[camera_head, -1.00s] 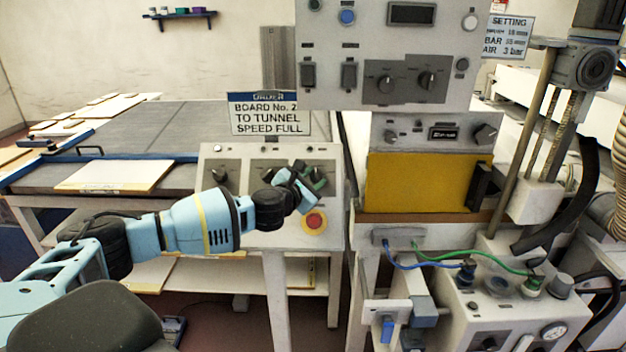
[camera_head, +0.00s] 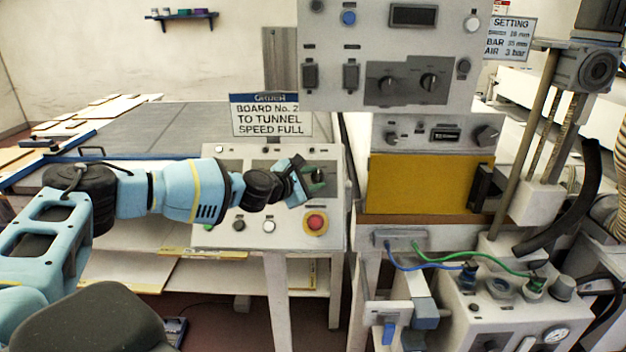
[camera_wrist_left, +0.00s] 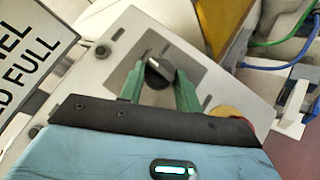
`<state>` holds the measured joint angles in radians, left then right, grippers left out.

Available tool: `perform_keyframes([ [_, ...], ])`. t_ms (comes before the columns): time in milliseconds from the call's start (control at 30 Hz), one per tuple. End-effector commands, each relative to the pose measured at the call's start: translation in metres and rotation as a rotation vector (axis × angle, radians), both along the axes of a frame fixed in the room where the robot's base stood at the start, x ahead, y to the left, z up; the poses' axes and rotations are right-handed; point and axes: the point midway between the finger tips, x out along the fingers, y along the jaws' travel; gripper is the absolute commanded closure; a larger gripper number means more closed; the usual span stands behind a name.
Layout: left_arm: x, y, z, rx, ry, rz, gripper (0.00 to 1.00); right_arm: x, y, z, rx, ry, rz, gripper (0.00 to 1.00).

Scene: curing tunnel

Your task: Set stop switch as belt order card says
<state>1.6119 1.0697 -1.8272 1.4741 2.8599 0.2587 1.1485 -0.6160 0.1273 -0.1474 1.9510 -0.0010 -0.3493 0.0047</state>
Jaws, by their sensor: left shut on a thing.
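The belt order card (camera_head: 271,115) stands above the control panel (camera_head: 284,240) and reads "BOARD No. 2 TO TUNNEL SPEED FULL". My left gripper (camera_head: 312,182) is at the panel's upper right. In the left wrist view its green fingers (camera_wrist_left: 160,84) are shut on a black rotary knob (camera_wrist_left: 158,72) with a white pointer mark. The knob's label cannot be read, so I cannot tell from it whether this is the stop switch. A red mushroom button (camera_head: 316,222) on a yellow base sits just below the gripper. My right gripper is not in view.
A grey cabinet (camera_head: 450,95) with switches and dials stands right of the card. A yellow panel (camera_head: 418,184) is below it. Blue and green hoses (camera_head: 440,262) run to a unit at lower right. The dark belt table (camera_head: 190,125) lies behind my arm.

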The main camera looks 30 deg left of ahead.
Motion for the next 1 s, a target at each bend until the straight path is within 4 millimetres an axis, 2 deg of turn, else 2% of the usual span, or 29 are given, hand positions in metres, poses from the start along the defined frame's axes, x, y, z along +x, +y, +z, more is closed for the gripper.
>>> perform_keyframes([
  [67,0.0018,0.001,0.0065,0.027,0.004,-0.026,0.89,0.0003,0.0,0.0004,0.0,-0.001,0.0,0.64],
  [500,0.0027,0.002,0.0072,0.138,0.074,-0.157,0.89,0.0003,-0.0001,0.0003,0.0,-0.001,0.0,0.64],
  [1000,0.0027,0.0007,0.0071,0.162,0.091,-0.191,0.89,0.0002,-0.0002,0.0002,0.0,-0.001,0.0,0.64],
])
